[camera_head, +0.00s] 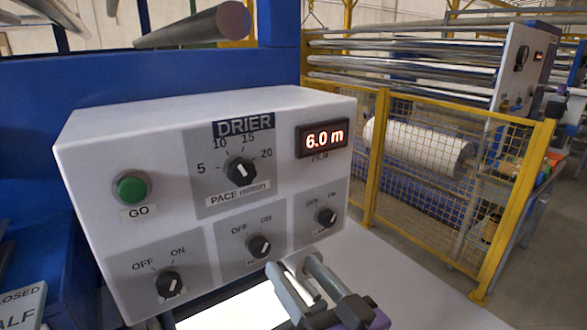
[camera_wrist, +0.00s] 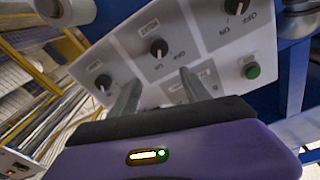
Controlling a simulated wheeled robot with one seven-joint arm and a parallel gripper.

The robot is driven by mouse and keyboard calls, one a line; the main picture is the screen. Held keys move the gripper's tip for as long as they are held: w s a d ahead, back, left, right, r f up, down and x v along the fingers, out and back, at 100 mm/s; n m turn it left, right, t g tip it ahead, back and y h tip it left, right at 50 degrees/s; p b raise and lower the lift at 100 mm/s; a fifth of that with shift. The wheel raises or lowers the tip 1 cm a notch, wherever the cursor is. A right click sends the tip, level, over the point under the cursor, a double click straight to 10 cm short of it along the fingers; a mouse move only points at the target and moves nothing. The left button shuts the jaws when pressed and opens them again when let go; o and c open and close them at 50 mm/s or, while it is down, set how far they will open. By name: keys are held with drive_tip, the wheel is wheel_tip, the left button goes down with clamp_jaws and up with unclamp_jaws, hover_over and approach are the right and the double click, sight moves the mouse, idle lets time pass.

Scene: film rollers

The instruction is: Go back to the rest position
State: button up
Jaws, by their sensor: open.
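My gripper (camera_head: 292,264) is in front of the lower right part of a white DRIER control box (camera_head: 90,150), with its two fingers spread and nothing between them. In the wrist view my gripper (camera_wrist: 159,79) also shows open, its grey fingers pointing toward the panel. Three OFF/ON knobs are below: left (camera_head: 169,284), middle (camera_head: 258,246) and right (camera_head: 326,216). The fingers appear apart from the knobs. The wrist view shows the panel turned over.
A yellow mesh fence (camera_head: 440,170) stands right of the box, with a large pale roll (camera_head: 415,145) behind it. A blue machine frame (camera_head: 180,75) and a dark roller (camera_head: 195,25) are behind the box. A bright lit surface (camera_head: 235,308) lies below it. Grey floor shows at right.

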drive_tip(key=s+d+m+t+h, duration=0.2)
drive_tip(key=d+t+h, duration=0.1)
drive_tip(key=d, duration=0.3)
drive_tip(key=s+d+f+h, duration=0.2)
drive_tip(key=s+d+f, duration=0.1)
drive_tip(key=s, duration=0.3)
drive_tip(key=s+d+f+m+h, duration=0.1)
drive_tip(key=s+d+f+h, duration=0.1)
drive_tip(key=s+d+f, duration=0.2)
drive_tip(key=s+d+f+h, duration=0.2)
drive_tip(key=s+d+f, duration=0.2)
drive_tip(key=s, duration=0.5)
wheel_tip(320, 180, down, 3)
drive_tip(key=shift+s+d+r+m+g+h, duration=0.2)
drive_tip(key=shift+s+m+g+h, duration=0.1)
drive_tip(key=shift+m, duration=0.1)
drive_tip(key=s+f+g, duration=0.1)
drive_tip(key=s+f, duration=0.1)
drive_tip(key=s, duration=0.2)
drive_tip(key=s+d+f+g, duration=0.1)
drive_tip(key=s, duration=0.3)
drive_tip(key=s+f+n+g, duration=0.1)
drive_tip(key=s+f, duration=0.1)
drive_tip(key=s, duration=0.2)
drive_tip(key=shift+d+f+g, duration=0.3)
drive_tip(key=shift+d, duration=0.05)
drive_tip(key=shift+c, duration=0.2)
